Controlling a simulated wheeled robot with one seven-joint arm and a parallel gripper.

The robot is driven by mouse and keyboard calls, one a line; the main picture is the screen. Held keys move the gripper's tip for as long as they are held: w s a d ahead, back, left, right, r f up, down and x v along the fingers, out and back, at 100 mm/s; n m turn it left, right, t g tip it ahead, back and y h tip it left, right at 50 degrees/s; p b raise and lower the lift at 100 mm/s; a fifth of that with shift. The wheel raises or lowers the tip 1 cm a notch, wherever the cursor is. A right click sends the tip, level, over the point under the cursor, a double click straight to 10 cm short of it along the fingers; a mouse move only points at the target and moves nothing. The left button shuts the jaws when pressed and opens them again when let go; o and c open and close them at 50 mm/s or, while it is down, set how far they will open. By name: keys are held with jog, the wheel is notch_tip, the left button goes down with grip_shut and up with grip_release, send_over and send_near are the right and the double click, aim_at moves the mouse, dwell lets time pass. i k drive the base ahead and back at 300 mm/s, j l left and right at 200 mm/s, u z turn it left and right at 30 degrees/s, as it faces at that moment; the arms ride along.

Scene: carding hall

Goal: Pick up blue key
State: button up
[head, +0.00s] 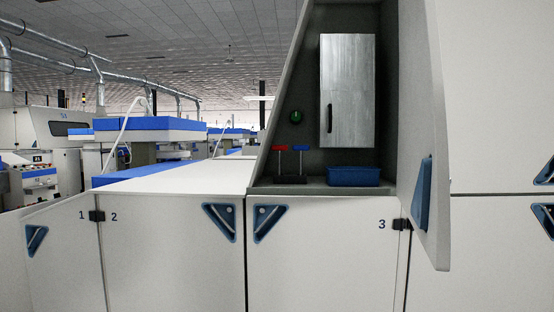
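The blue key (302,149) stands upright in the head view, with a blue cross handle on top of a thin stem. It is inside an open recess in the white machine, a little right of centre. A similar key with a red handle, the red key (279,149), stands just to its left. The lower ends of both keys are at a small dark base (289,182) on the recess shelf; the exact fit is too small to tell. My gripper is not in view.
A blue bin (353,177) sits right of the keys, below a grey metal box (348,90) with a black handle. A green button (296,116) is on the back wall. An open door (437,150) juts out at the right. White cabinet panels (170,255) front the recess.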

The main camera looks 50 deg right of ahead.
aim_at(300, 148)
jog(key=i, duration=2.25)
jog(key=i+z, duration=0.3)
jog(key=i+j+z, duration=0.3)
jog(key=i, duration=0.2)
jog(key=i+j+z, duration=0.3)
jog(key=i+l, duration=0.1)
